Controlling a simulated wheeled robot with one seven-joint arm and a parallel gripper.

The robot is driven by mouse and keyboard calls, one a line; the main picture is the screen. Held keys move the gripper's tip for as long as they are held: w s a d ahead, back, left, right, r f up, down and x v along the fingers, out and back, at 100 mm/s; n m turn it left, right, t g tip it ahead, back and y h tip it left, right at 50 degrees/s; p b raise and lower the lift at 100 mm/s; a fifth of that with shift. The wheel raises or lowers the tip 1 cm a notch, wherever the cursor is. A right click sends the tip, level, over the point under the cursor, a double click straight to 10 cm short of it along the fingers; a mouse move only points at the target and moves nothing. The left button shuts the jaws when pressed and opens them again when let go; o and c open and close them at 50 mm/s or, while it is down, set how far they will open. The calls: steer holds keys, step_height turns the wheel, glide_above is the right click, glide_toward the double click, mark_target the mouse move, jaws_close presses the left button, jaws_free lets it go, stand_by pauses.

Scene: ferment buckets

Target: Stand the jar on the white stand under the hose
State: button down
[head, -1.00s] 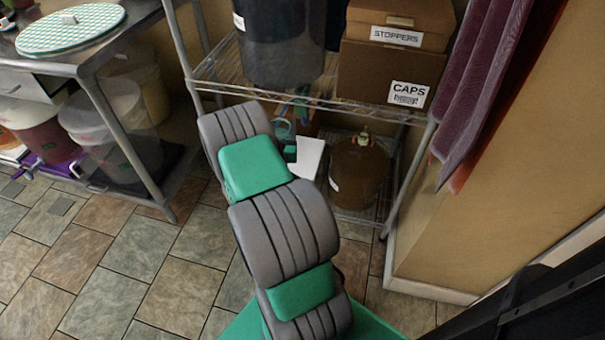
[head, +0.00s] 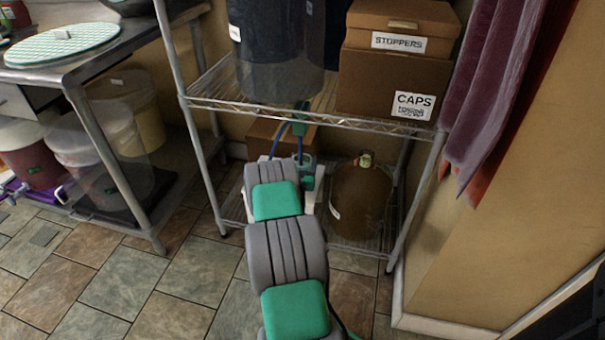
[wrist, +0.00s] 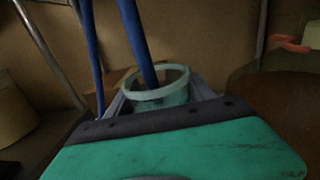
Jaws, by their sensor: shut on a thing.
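The jar (wrist: 157,93), pale green clear glass with a round open mouth, stands upright in the wrist view just beyond my gripper's green body. My gripper (head: 308,180) is shut on the jar; its grey fingers show at either side of it in the wrist view. A blue hose (wrist: 135,40) comes down from above and its lower end appears inside the jar mouth. The hose also shows in the head view (head: 299,148). The white stand (head: 310,197) shows only in part behind my arm. The jar's base is hidden, so I cannot tell whether it touches the stand.
A brown jug (head: 360,205) stands close on the right on the low wire shelf. The upper wire shelf (head: 300,112) lies above my gripper and carries a dark bucket (head: 277,50) and a CAPS box (head: 388,90). A shelf post (head: 187,110) rises at left.

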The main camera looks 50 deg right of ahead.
steer(key=f, duration=0.1)
steer(key=f+b, duration=0.2)
steer(key=f, duration=0.1)
steer(key=shift+w+d, duration=0.3)
steer(key=shift+w, duration=0.05)
steer(key=shift+f+b, duration=0.15)
steer(key=shift+b, duration=0.15)
steer(key=shift+c, duration=1.8)
jaws_free()
